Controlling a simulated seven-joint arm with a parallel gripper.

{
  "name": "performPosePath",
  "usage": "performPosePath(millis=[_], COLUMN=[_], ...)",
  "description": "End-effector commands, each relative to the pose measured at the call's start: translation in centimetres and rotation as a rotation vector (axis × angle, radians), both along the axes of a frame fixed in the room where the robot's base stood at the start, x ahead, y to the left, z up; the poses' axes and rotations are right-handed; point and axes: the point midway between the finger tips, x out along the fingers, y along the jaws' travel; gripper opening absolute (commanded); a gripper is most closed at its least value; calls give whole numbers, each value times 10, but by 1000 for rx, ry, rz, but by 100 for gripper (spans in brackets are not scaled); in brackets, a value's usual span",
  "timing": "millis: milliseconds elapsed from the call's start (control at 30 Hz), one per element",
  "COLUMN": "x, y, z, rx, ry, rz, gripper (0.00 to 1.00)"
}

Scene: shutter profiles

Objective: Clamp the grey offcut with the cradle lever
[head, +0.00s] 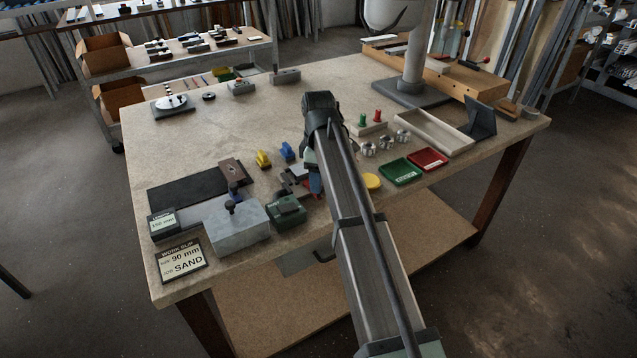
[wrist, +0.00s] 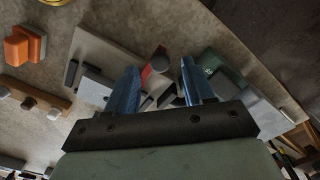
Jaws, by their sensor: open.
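My gripper (wrist: 159,66) is open. In the wrist view its two blue fingers stand apart over a pale cradle plate (wrist: 98,48), with nothing seen gripped between them. A red-ended dark lever (wrist: 158,62) shows between the fingertips; I cannot tell whether they touch it. A light grey piece (wrist: 95,88), perhaps the grey offcut, lies beside dark blocks on the plate, partly hidden by the left finger. In the head view my gripper (head: 314,183) is low at the cradle (head: 291,177), and my arm hides much of this spot.
A green box (head: 287,211) and a grey block with a dark knob (head: 238,226) stand close to the left. Yellow (head: 263,159) and blue (head: 286,151) pieces lie behind. Green (head: 402,171) and red (head: 429,158) trays lie to the right. The table's back middle is clear.

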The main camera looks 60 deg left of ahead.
Motion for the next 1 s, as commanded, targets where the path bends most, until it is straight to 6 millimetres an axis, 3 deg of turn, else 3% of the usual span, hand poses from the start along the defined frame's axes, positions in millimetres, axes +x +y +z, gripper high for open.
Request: performPosePath(millis=[233, 600, 1000], x=[0, 0, 0], y=[0, 0, 0], z=[-20, -23, -23], rx=[0, 0, 0], ry=[0, 0, 0], rz=[0, 0, 0], gripper=[52, 51, 13])
